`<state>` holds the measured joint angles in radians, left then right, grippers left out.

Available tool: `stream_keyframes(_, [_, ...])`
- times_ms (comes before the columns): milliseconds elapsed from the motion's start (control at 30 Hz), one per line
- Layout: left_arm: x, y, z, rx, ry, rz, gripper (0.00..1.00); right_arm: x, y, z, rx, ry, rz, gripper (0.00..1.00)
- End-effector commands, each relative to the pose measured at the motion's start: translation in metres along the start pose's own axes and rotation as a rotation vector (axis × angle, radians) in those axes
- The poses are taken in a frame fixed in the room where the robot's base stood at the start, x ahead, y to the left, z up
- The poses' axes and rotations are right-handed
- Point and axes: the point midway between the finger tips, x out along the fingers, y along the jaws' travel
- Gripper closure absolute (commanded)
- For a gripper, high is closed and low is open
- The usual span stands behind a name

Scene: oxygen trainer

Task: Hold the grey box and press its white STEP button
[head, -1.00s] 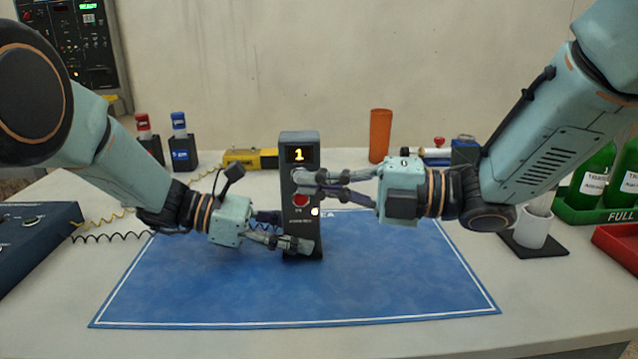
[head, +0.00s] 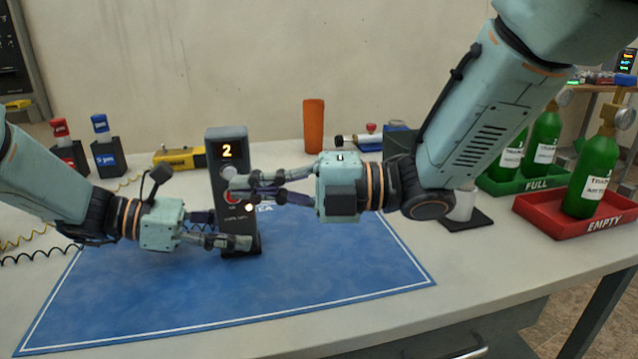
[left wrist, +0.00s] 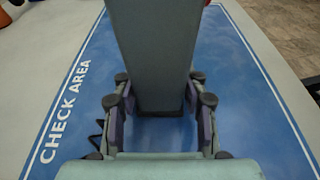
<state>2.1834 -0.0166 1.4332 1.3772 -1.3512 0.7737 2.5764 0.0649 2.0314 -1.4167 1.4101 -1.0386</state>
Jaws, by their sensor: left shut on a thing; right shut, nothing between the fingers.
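The grey box (head: 238,228) stands upright on the blue mat, its front display (head: 227,151) showing 2. My left gripper (head: 240,243) is shut on its lower part. In the left wrist view, the box (left wrist: 153,50) sits between my left gripper's fingers (left wrist: 160,108). My right gripper (head: 234,188) is shut and empty, its fingertips at the box's front below the display. A pale round button (head: 228,170), seemingly the white STEP button, shows partly behind them; I cannot tell whether they touch it. The red button (head: 232,197) is partly covered.
The blue mat (head: 330,270) is mostly bare in front. Behind stand an orange cylinder (head: 313,126), a yellow device (head: 180,158) and red-capped and blue-capped items at left. Green bottles stand in a green tray (head: 515,187) and a red tray (head: 560,222) at right.

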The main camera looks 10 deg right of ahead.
Motion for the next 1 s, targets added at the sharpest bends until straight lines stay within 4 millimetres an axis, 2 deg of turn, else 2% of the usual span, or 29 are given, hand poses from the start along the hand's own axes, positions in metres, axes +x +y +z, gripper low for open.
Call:
stream_keyframes(100, [-0.001,0.001,0.001,0.001,-0.002,0.001,0.75,-0.018,0.002,0.003,-0.001,-0.007,0.010,1.00])
stream_keyframes(600, [-0.001,0.001,0.001,0.000,-0.002,0.002,0.75,-0.075,0.002,0.003,-0.002,-0.004,0.009,1.00])
stream_keyframes(800, [-0.001,0.001,0.001,0.001,-0.002,0.002,0.75,-0.090,0.001,0.003,-0.002,-0.004,0.007,1.00])
stream_keyframes(1000, [-0.001,0.001,0.001,0.001,-0.002,0.002,0.75,-0.095,0.001,0.002,-0.002,-0.002,0.004,1.00])
